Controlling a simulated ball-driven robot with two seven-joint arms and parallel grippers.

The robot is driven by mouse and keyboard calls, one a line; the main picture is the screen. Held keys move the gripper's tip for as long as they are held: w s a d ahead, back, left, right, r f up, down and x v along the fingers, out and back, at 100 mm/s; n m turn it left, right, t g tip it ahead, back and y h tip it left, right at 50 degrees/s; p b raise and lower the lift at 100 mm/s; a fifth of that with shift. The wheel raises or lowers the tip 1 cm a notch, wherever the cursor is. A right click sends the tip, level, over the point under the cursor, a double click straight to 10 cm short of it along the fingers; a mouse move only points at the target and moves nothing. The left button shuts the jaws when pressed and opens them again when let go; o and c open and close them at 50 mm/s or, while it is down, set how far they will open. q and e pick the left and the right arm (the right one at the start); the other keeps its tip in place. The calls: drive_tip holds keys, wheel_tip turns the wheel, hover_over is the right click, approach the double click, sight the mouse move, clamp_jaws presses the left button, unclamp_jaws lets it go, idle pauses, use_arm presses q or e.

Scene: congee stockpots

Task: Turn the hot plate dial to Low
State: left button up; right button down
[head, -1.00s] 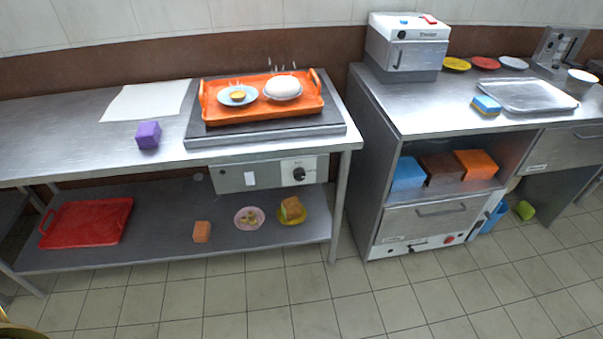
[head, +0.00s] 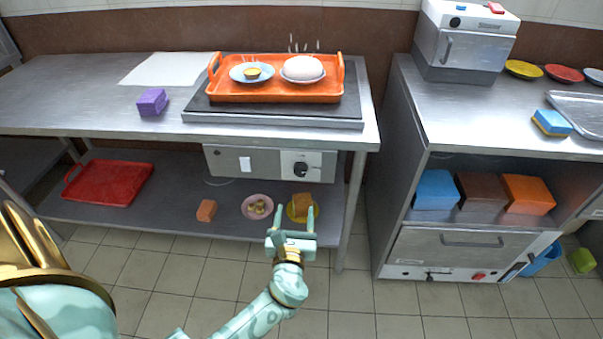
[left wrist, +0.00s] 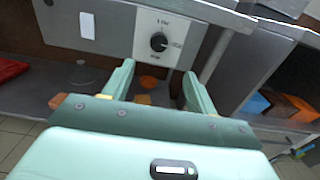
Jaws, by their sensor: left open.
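The hot plate dial (head: 301,169) is a round black knob on a light plate at the right of the grey control panel (head: 225,160) under the counter edge. In the left wrist view the dial (left wrist: 158,42) is ahead of my fingers, with "LOW" printed above it and smaller markings to its right and below. My left gripper (head: 296,215) is open and empty, in front of and below the dial, apart from it. In the left wrist view its two fingers (left wrist: 158,82) stand apart on either side of the space below the dial. My right gripper is not in view.
Above the panel, the hot plate (head: 270,112) bears an orange tray (head: 275,93) with a plate and a bowl. The lower shelf (head: 165,203) holds a red tray (head: 108,183) and small food items. A table leg (head: 353,200) stands right of the panel.

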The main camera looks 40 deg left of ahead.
sight(300, 171)
use_arm(q)
drive_tip(key=b+x, duration=0.1)
drive_tip(key=x, duration=0.5)
drive_tip(key=b+x, duration=0.2)
drive_tip(key=x, duration=0.5)
drive_tip(key=shift+w+f, duration=0.1)
drive_tip(key=shift+f, duration=0.15)
drive_tip(key=shift+w+a+r, duration=0.1)
drive_tip(key=shift+w+a, duration=0.25)
drive_tip(key=shift+w, duration=0.1)
drive_tip(key=c, duration=0.9)
drive_tip(key=shift+c, duration=0.4)
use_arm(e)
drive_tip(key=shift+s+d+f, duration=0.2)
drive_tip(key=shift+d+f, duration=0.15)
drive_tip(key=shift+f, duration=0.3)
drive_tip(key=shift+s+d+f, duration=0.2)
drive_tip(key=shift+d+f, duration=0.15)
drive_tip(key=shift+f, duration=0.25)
